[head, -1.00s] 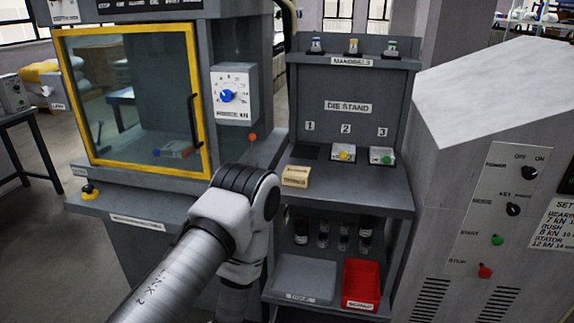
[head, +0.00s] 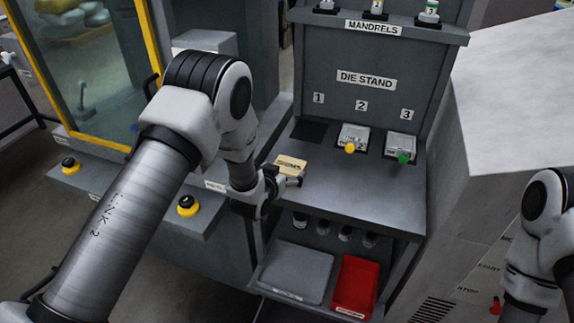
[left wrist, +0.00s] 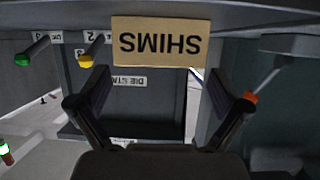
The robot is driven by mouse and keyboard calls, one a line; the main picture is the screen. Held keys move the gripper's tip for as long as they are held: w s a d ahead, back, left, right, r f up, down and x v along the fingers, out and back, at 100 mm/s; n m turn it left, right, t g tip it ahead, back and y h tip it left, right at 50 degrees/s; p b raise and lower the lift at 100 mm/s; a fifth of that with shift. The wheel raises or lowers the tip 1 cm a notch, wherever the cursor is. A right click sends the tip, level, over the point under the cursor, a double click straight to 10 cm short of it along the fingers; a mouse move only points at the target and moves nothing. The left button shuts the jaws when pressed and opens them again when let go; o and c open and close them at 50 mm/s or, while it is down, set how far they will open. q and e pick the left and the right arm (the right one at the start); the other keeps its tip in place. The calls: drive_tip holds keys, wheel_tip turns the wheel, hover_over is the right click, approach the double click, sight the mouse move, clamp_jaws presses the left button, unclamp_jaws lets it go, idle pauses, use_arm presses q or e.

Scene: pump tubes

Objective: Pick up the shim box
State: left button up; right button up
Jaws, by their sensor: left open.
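The shim box (head: 291,165) is a small tan box at the front left edge of the die stand's shelf. In the left wrist view, which is upside down, the shim box (left wrist: 160,41) shows its face lettered "SHIMS". My left gripper (head: 284,180) is at the shelf's front edge, just in front of the box. In the left wrist view the left gripper (left wrist: 160,82) is open, its two fingers spread wide and the box ahead of the gap between them. The box is not gripped. My right gripper is out of view; only part of that arm shows at the right.
The die stand (head: 330,190) holds a yellow-knobbed die (head: 353,138) and a green-knobbed die (head: 400,147) right of the box. Below are a grey tray (head: 296,273) and a red bin (head: 354,285). A yellow-framed machine stands left, a grey cabinet (head: 500,130) right.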

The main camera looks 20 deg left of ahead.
sight(286, 169)
use_arm(q)
drive_tip(key=x, duration=0.2)
drive_tip(key=p+x, duration=0.1)
drive_tip(key=x, duration=0.2)
drive_tip(key=shift+w+f, duration=0.1)
drive_tip(key=shift+f, duration=0.3)
drive_tip(key=shift+s+r, duration=0.15)
drive_tip(key=shift+s, duration=0.05)
drive_tip(key=shift+c, duration=0.7)
drive_tip(key=c, duration=0.9)
drive_tip(key=shift+r, duration=0.1)
